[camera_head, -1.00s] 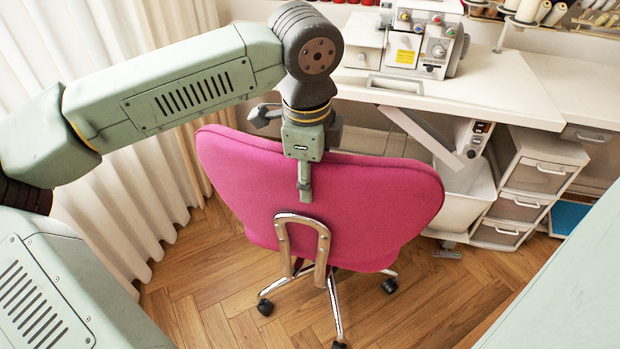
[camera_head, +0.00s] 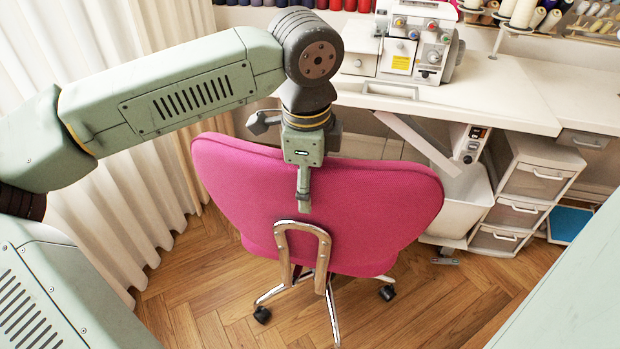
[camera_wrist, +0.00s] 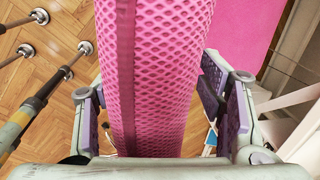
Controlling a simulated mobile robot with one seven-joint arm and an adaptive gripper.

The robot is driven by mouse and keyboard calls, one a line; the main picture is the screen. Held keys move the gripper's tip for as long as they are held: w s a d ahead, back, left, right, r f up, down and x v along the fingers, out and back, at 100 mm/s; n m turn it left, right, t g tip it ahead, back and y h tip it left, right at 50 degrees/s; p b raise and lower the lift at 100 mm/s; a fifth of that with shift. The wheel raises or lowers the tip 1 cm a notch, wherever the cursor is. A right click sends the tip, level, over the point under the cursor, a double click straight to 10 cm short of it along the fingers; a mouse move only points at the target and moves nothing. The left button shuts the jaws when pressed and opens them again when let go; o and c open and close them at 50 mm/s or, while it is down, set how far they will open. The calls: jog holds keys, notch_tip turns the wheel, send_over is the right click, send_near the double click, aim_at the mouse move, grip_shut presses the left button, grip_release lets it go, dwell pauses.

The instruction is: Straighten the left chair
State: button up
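The pink office chair (camera_head: 335,215) stands in front of the desk with its back toward me. Its chrome-framed wooden support and wheeled base show below. My gripper (camera_head: 304,180) points down over the top edge of the backrest, with one finger in front of it; the other is hidden behind. In the wrist view, the backrest (camera_wrist: 155,80) lies between the two fingers of my gripper (camera_wrist: 158,110). The fingers are spread wide, with narrow gaps showing beside the fabric. The seat (camera_wrist: 245,30) shows at the upper right. It is the only chair in view.
The white desk (camera_head: 500,95) with a sewing machine (camera_head: 415,45) is behind the chair. A drawer unit (camera_head: 525,190) and a white bin (camera_head: 465,205) stand below it at right. A curtain (camera_head: 110,130) hangs at left. Wooden floor (camera_head: 215,280) is open around the base.

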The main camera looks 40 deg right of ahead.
jog(key=shift+r, duration=0.1)
jog(key=r, duration=0.8)
jog(key=s+a+r, duration=0.1)
jog(key=r, duration=0.2)
jog(key=shift+r, duration=0.4)
